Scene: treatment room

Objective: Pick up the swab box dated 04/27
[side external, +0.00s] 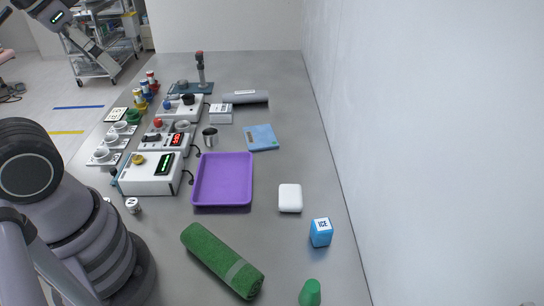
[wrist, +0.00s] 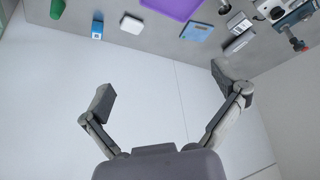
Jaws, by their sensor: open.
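A white carton with dark print (side external: 221,113) stands on the grey table beyond the purple tray. It could be the swab box, but no date can be read, and I cannot tell whether it is one carton or two side by side. A pale box also shows at the upper right of the wrist view (wrist: 238,22). A plain white rounded box (side external: 290,198) lies right of the tray, with no date visible. My gripper (wrist: 161,92) is open and empty in the wrist view, its fingers wide apart over a pale surface, away from the objects.
The purple tray (side external: 222,181) is empty. A blue flat pad (side external: 261,138), a grey roll (side external: 246,98), a blue ICE box (side external: 320,232) and a green rolled towel (side external: 222,261) lie around. Corded devices (side external: 150,173) line the left. A white wall bounds the right side.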

